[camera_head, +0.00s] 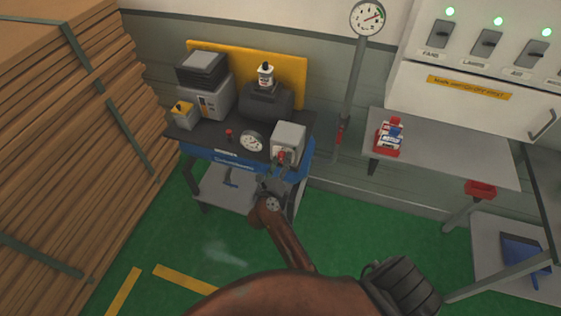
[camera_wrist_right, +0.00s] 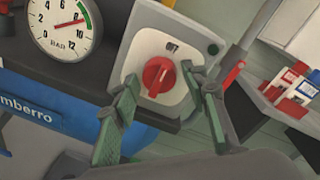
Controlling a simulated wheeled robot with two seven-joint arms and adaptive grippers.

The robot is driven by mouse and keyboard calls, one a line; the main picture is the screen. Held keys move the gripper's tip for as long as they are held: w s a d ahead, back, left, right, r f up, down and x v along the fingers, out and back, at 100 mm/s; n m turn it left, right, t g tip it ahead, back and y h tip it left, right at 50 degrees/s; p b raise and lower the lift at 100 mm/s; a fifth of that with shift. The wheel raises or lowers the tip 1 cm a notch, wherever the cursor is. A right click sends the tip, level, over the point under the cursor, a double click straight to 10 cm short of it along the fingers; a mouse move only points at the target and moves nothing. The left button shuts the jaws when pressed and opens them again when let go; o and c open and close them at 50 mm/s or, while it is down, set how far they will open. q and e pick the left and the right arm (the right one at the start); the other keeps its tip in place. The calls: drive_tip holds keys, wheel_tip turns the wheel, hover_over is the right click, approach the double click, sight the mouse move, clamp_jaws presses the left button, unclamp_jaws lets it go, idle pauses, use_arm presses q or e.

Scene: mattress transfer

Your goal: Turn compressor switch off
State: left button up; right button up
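The compressor switch is a red rotary knob (camera_wrist_right: 158,76) on a white round-cornered plate. It sits on the front of a grey box (camera_head: 289,136) at the right end of the compressor bench, and the knob also shows small in the head view (camera_head: 281,155). A label above the knob seems to read "OFF". The knob's grip stands nearly upright, tilted slightly. My right gripper (camera_wrist_right: 167,104) is open, with one green finger on each side below the knob. Its fingers look apart from the knob; exact depth is unclear. My left gripper is not in view.
A pressure gauge (camera_wrist_right: 60,25) is left of the box. The bench also holds a black tank (camera_head: 266,101) with a bottle on it. Stacked boards (camera_head: 70,130) stand left. A shelf (camera_head: 455,157) with red items (camera_head: 389,139) and a switch panel (camera_head: 489,42) are right.

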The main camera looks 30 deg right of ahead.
drive_tip(key=shift+o, duration=0.5)
drive_tip(key=shift+a, duration=0.1)
drive_tip(key=shift+r, duration=0.35)
wheel_tip(320, 180, up, 9)
drive_tip(key=shift+r, duration=0.2)
